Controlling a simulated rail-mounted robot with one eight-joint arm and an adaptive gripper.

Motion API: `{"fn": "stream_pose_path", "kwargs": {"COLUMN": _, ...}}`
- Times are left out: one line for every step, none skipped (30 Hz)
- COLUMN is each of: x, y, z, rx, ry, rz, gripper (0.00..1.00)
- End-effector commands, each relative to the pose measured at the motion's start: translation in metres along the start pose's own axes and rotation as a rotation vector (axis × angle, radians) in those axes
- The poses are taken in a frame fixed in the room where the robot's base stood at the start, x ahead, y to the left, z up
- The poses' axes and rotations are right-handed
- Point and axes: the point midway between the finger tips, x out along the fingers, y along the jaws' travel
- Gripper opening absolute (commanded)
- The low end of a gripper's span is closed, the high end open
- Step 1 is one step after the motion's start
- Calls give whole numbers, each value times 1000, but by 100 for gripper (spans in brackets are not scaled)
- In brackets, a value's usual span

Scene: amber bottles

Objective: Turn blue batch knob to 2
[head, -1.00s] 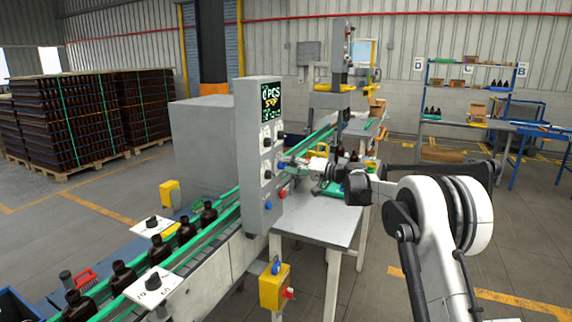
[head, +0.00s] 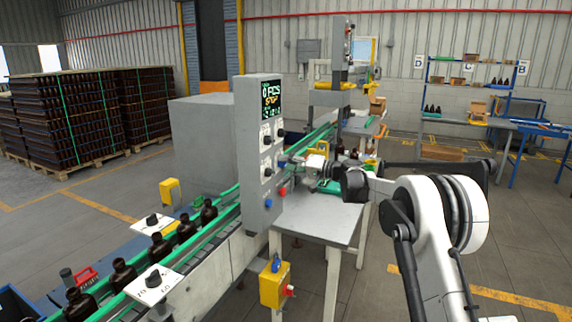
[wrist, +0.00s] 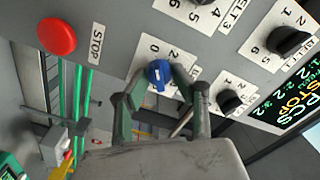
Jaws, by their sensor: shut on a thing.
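The blue batch knob (wrist: 159,72) is on a white scale plate with printed digits, on the grey panel in the wrist view. A 0 and a 2 show beside it; exactly which mark it points at is hard to tell. My gripper (wrist: 157,80) is shut on the knob, with one finger on each side. In the head view, my gripper (head: 290,160) reaches the right side of the tall grey control panel (head: 250,195); the blue knob cannot be clearly made out there.
Black knobs (wrist: 288,40) (wrist: 229,101) and a red STOP button (wrist: 57,37) are near on the same panel. A display (wrist: 295,100) reads PCS and STOP. A conveyor with amber bottles (head: 161,250) runs left of the panel; a grey table (head: 320,220) stands below my arm.

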Motion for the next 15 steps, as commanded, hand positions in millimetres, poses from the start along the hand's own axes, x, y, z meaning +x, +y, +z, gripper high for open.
{"fn": "stream_pose_path", "kwargs": {"x": 0, "y": 1, "z": 0, "rx": 12, "ry": 0, "rz": 0, "gripper": 0}}
{"fn": "stream_pose_path", "kwargs": {"x": 0, "y": 1, "z": 1, "rx": 22, "ry": 0, "rz": 0, "gripper": 0}}
{"fn": "stream_pose_path", "kwargs": {"x": 0, "y": 2, "z": 1, "rx": 39, "ry": 0, "rz": 0, "gripper": 0}}
{"fn": "stream_pose_path", "kwargs": {"x": 0, "y": 2, "z": 1, "rx": 53, "ry": 0, "rz": 0, "gripper": 0}}
{"fn": "stream_pose_path", "kwargs": {"x": 0, "y": 2, "z": 1, "rx": 70, "ry": 0, "rz": 0, "gripper": 0}}
{"fn": "stream_pose_path", "kwargs": {"x": 0, "y": 2, "z": 1, "rx": 94, "ry": 0, "rz": 0, "gripper": 0}}
{"fn": "stream_pose_path", "kwargs": {"x": 0, "y": 3, "z": 1, "rx": 113, "ry": 0, "rz": 0, "gripper": 0}}
{"fn": "stream_pose_path", "kwargs": {"x": 0, "y": 3, "z": 1, "rx": 136, "ry": 1, "rz": 0, "gripper": 0}}
{"fn": "stream_pose_path", "kwargs": {"x": 0, "y": 3, "z": 1, "rx": 166, "ry": 1, "rz": 0, "gripper": 0}}
{"fn": "stream_pose_path", "kwargs": {"x": 0, "y": 4, "z": 2, "rx": 190, "ry": 1, "rz": 0, "gripper": 0}}
{"fn": "stream_pose_path", "kwargs": {"x": 0, "y": 4, "z": 2, "rx": 216, "ry": 1, "rz": 0, "gripper": 0}}
{"fn": "stream_pose_path", "kwargs": {"x": 0, "y": 4, "z": 2, "rx": 251, "ry": 1, "rz": 0, "gripper": 0}}
{"fn": "stream_pose_path", "kwargs": {"x": 0, "y": 4, "z": 2, "rx": 278, "ry": 1, "rz": 0, "gripper": 0}}
{"fn": "stream_pose_path", "kwargs": {"x": 0, "y": 4, "z": 2, "rx": 306, "ry": 1, "rz": 0, "gripper": 0}}
{"fn": "stream_pose_path", "kwargs": {"x": 0, "y": 4, "z": 2, "rx": 342, "ry": 1, "rz": 0, "gripper": 0}}
